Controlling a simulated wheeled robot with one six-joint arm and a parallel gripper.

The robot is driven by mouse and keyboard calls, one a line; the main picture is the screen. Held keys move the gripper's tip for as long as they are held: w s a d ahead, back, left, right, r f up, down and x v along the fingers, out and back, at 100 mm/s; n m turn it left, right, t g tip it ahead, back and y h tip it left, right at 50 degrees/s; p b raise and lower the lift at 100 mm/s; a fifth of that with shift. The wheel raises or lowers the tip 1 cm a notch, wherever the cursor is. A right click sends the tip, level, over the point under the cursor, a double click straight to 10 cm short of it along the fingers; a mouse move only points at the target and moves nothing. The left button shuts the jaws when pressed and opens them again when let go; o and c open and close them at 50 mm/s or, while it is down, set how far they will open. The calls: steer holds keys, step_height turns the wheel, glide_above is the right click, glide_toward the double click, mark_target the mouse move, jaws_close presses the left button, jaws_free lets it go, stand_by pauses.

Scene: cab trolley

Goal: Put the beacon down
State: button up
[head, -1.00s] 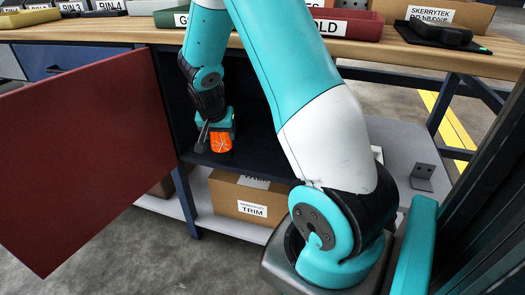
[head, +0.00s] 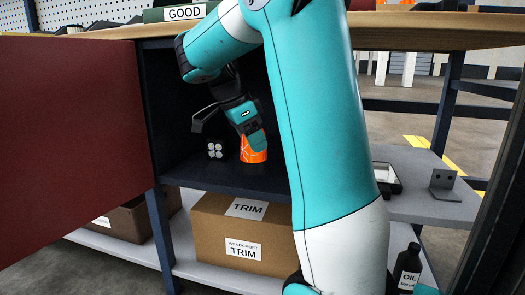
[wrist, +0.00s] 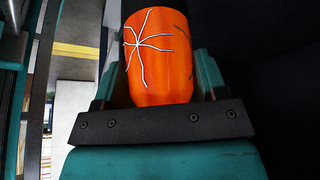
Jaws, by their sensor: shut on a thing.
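The beacon (head: 254,148) is an orange cup-like piece with a dark base. White crack-like lines on its side show in the wrist view (wrist: 160,60). My gripper (head: 250,131) is shut on it, with one finger on each side. The beacon looks roughly upright inside the open dark cabinet (head: 190,176), low over or on its floor. I cannot tell whether its base touches that floor.
The red cabinet door (head: 70,140) stands open at the left. A TRIM box (head: 235,232) sits on the shelf below. The bench top (head: 420,35) is overhead.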

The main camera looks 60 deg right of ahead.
steer(key=w+d, duration=0.4)
steer(key=d, duration=1)
steer(key=shift+d+f+b, duration=0.1)
steer(key=shift+f+b, duration=1.9)
steer(key=shift+f, duration=0.35)
steer(key=o, duration=1)
steer(key=shift+o, duration=0.2)
steer(key=shift+w, duration=0.1)
steer(key=shift+r, duration=0.1)
steer(key=shift+r+p, duration=0.3)
steer(key=shift+p, duration=0.1)
steer(key=w+a+r+p, duration=0.3)
steer(key=w+a+p, duration=0.3)
steer(key=a, duration=0.5)
steer(key=shift+w+p, duration=0.3)
steer(key=shift+w, duration=0.5)
